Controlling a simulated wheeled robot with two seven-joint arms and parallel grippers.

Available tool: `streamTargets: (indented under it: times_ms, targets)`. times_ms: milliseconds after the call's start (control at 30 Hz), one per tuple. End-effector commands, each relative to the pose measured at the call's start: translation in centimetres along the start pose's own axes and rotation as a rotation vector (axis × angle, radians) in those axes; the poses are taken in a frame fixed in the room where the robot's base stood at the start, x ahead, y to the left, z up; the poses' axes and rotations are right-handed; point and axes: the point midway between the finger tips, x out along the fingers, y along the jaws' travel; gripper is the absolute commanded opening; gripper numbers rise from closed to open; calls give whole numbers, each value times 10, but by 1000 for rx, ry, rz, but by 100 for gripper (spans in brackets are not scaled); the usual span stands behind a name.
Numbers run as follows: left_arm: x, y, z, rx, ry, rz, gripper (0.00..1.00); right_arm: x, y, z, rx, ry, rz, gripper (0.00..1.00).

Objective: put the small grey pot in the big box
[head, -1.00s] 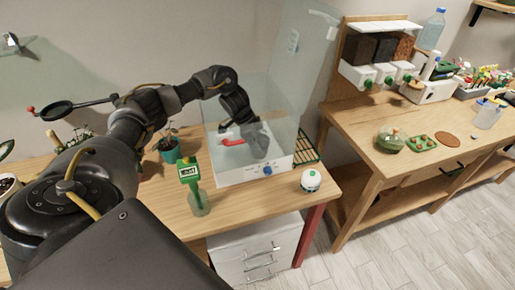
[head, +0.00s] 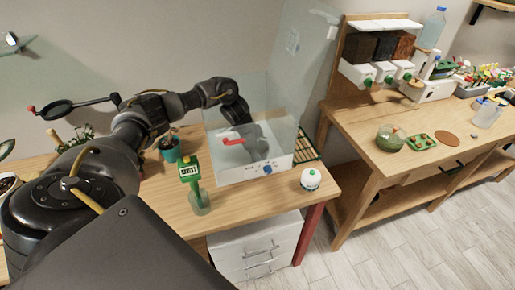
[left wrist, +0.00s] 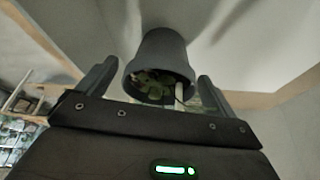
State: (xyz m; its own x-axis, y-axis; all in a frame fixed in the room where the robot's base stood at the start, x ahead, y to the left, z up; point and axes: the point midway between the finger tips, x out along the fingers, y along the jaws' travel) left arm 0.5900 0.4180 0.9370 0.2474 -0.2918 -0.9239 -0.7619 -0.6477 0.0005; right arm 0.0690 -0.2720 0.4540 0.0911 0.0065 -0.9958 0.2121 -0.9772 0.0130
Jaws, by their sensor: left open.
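The big box (head: 226,173) has clear walls and a white base with a blue knob, and stands at the back of the wooden table. My left arm reaches down into it, and my left gripper (head: 258,150) is low inside, seen through the clear wall. In the left wrist view, the small grey pot (left wrist: 160,52) lies between the fingers of my open left gripper (left wrist: 155,88), its mouth facing the camera with green leaves inside. I see a gap on each side of it. In the head view the pot cannot be made out. My right gripper is out of view.
A red handle (head: 232,141) shows at the box. A teal pot (head: 170,148), a green meter (head: 189,172) and a white-and-green jar (head: 310,179) stand around it. A second wooden table (head: 400,170) with several items is on the right. The front table strip is mostly clear.

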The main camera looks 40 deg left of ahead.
Motion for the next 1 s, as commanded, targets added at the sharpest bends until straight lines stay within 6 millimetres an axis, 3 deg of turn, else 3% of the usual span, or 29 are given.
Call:
streamTargets:
  times_ms: [233,500,700,1000]
  targets:
    - [-9,-1,-1,1,1,-2,93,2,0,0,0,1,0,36]
    - [-53,-1,-1,2,2,-4,93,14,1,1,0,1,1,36]
    - [-75,-1,-1,0,1,-2,93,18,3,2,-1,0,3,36]
    - [-79,0,-2,0,0,0,93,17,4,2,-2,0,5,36]
